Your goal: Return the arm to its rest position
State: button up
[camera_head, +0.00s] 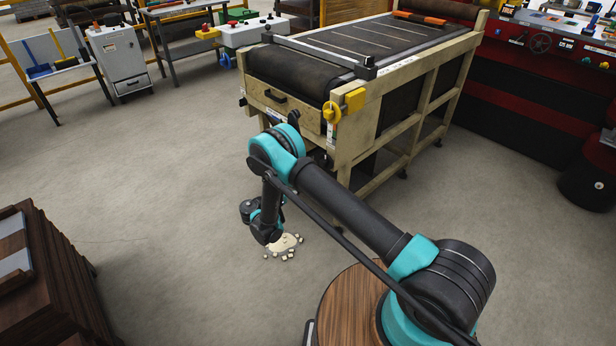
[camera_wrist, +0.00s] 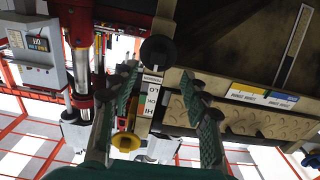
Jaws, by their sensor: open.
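My arm (camera_head: 345,213) reaches from the lower right towards the front of a beige-framed machine (camera_head: 370,150) in the head view. Its wrist (camera_head: 265,228) hangs low in front of the machine, over the floor. The fingertips cannot be made out in the head view. In the wrist view my gripper (camera_wrist: 160,75) shows two green-padded fingers, spread apart with nothing held between them. A round black knob (camera_wrist: 158,50) and a label strip reading HI, OK, LO (camera_wrist: 152,95) appear beyond the gap; I cannot tell how far.
Pale crumbs (camera_head: 285,244) lie on the floor near my wrist. A yellow knob (camera_head: 331,112) sticks out from the machine's front corner. A dark wooden cabinet (camera_head: 55,285) stands at lower left, a white control box (camera_head: 245,33) behind. The grey floor at left is clear.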

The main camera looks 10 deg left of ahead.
jog(key=shift+s+a, duration=0.3)
jog(key=shift+s, duration=0.1)
jog(key=w+d+r+n+g+y, duration=0.1)
jog(key=w+d+r+n+g, duration=0.15)
jog(key=d+r, duration=0.65)
jog(key=w+d+r+n+g+y, duration=0.15)
jog(key=d+r+g, duration=0.25)
jog(key=d+r, duration=0.45)
jog(key=s+d+r+n+g+y, duration=0.1)
jog(key=s+d+r, duration=0.1)
jog(key=s+d, duration=0.35)
jog(key=s+d+r+g+y, duration=0.2)
jog(key=s+d, duration=0.1)
jog(key=d, duration=0.5)
jog(key=s+d+n+y, duration=0.1)
jog(key=s+d+y, duration=0.1)
jog(key=s, duration=1)
jog(key=s+d+n+y, duration=0.1)
jog(key=s+d+y, duration=0.2)
jog(key=s, duration=0.9)
jog(key=shift+d+r+n, duration=0.25)
jog(key=shift+d+n, duration=0.05)
